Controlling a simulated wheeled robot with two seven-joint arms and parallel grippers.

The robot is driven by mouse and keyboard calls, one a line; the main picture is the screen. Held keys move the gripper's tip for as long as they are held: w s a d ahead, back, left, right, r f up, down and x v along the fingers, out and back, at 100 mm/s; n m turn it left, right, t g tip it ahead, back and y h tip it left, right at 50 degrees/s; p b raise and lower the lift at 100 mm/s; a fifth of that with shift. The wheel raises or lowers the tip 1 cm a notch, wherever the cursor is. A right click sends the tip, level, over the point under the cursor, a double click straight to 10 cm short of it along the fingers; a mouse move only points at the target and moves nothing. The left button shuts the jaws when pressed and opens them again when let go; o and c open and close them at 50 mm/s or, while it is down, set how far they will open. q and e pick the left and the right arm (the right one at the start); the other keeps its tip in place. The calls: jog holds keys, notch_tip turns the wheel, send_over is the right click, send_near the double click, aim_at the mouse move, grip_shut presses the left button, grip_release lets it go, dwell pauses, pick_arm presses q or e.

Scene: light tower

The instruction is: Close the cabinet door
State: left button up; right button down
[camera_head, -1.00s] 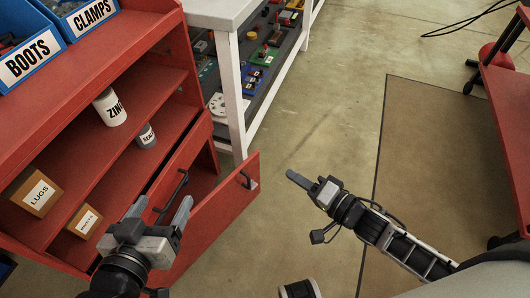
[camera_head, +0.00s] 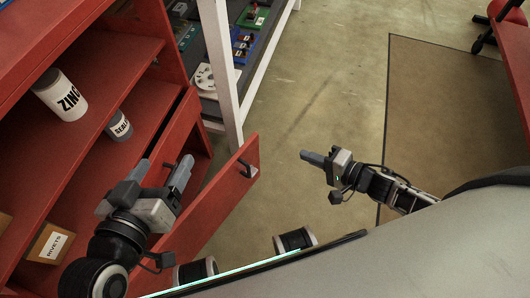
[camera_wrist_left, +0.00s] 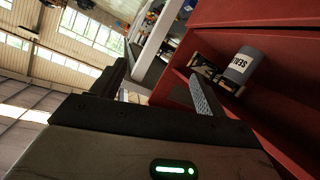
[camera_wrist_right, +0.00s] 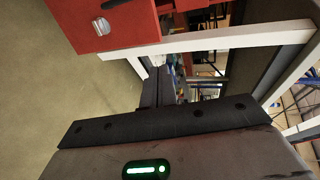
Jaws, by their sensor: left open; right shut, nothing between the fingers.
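The red cabinet door (camera_head: 215,205) stands open, swung out from the red cabinet (camera_head: 125,25), with a black handle (camera_head: 247,168) near its free edge. A red panel with a black handle and a pale plate also shows at the top left of the right wrist view (camera_wrist_right: 75,25). My left gripper (camera_head: 160,172) is open and empty, in front of the cabinet's shelves and left of the door in the head view. It hides part of the door and the cabinet's lower front. My right gripper (camera_head: 308,156) is shut and empty, to the right of the door's free edge and apart from it.
Shelves hold a white ZINC jar (camera_head: 62,95), a grey jar (camera_head: 117,126) and a RIVETS box (camera_head: 50,244). A white-framed rack (camera_head: 222,75) stands behind the door. Bare floor (camera_head: 310,70) lies right of it, then a brown mat (camera_head: 440,110).

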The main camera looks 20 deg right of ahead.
notch_tip(320, 180, down, 7)
jog(key=b, duration=1)
send_near(258, 146)
jog(key=f, duration=0.2)
jog(key=w+a, duration=0.1)
jog(key=w, duration=0.1)
jog(key=w+a+b, duration=0.1)
jog(key=shift+w+a, duration=0.35)
jog(key=shift+a, duration=0.05)
jog(key=shift+w+a, duration=0.45)
jog(key=shift+w, duration=0.15)
pick_arm(q)
jog(key=t+h, duration=0.1)
jog(key=w+d+r+t+h, duration=0.1)
jog(key=w+d+m+t+h, duration=0.1)
jog(key=t, duration=0.1)
jog(key=shift+w+r+h, duration=0.2)
jog(key=shift+r+h, duration=0.1)
